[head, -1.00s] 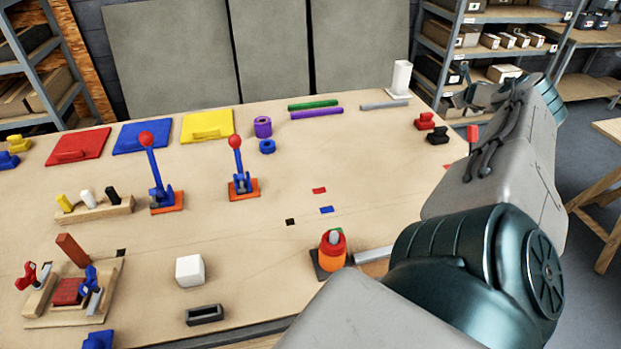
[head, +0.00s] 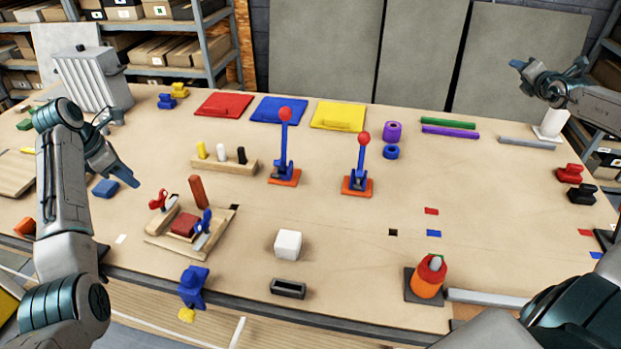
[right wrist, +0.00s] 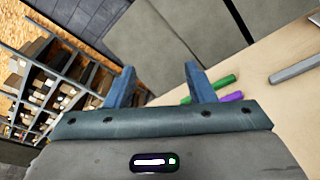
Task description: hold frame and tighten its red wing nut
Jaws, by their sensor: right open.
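A wooden frame (head: 152,246) lies on the table left of centre, with a dark red block (head: 184,223) inside it. A red wing nut (head: 157,201) is at its left side and a blue wing nut (head: 205,222) at its right side. A tall brown-red piece (head: 197,192) stands at its back. My left gripper (head: 128,176) is above the table, left of and behind the frame, apart from it; its finger gap is unclear. My right gripper (head: 518,64) is far off at the back right. The right wrist view shows it open and empty (right wrist: 159,72).
Two red-knobbed levers (head: 283,145) (head: 362,165) stand mid-table. A peg block (head: 225,165) is behind the frame. A white cube (head: 288,244), a dark holder (head: 288,288) and a blue piece (head: 193,287) are near the front edge. An orange cone-like piece (head: 427,277) stands front right.

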